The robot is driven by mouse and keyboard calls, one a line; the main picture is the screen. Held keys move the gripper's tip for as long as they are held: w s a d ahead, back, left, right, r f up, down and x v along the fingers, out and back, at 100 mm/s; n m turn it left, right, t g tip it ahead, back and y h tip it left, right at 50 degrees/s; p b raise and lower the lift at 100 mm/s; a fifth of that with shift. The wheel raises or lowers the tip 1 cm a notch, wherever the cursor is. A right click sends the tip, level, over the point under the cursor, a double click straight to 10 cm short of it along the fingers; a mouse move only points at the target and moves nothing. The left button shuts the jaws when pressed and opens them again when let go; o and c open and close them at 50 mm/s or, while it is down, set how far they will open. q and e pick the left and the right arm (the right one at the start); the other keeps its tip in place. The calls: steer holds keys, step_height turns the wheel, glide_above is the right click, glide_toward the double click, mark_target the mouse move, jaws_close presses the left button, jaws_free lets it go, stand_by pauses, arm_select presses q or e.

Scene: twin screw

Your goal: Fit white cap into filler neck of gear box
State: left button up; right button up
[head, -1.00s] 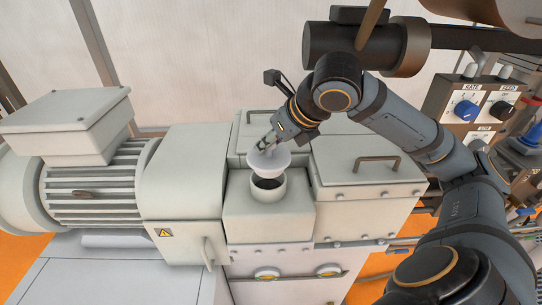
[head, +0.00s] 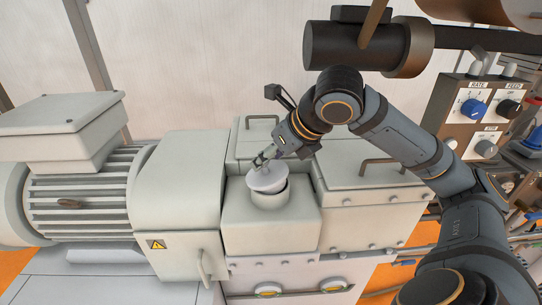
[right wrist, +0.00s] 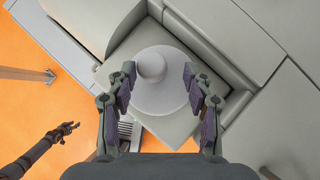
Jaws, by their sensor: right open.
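The white cap (head: 267,181) sits in the mouth of the filler neck (head: 270,200) on the gear box (head: 262,231). It covers the opening and looks slightly tilted; how deep it sits I cannot tell. My right gripper (head: 263,160) is just above the cap. In the right wrist view, the cap's round flange (right wrist: 158,97) and knob (right wrist: 152,65) lie between the open fingers of the right gripper (right wrist: 159,75), with gaps at the knob's sides. The neck is hidden under the cap there. My left gripper (right wrist: 66,130) shows small at the lower left of that view, away from the cap.
A ribbed motor (head: 80,200) stands left of the gear box. A cover with a handle (head: 385,166) lies to the right. A dark horizontal cylinder (head: 345,48) hangs behind the right arm. A control panel with knobs (head: 474,107) is at the right.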

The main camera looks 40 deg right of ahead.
steer(key=shift+d+r, duration=0.1)
steer(key=shift+r, duration=0.15)
steer(key=shift+s+d+r, duration=0.15)
steer(key=shift+s+r, duration=0.05)
steer(key=shift+r, duration=0.05)
arm_select(q)
steer(key=shift+w, duration=0.25)
arm_select(e)
steer(key=v, duration=1.1)
steer(key=shift+r, duration=0.15)
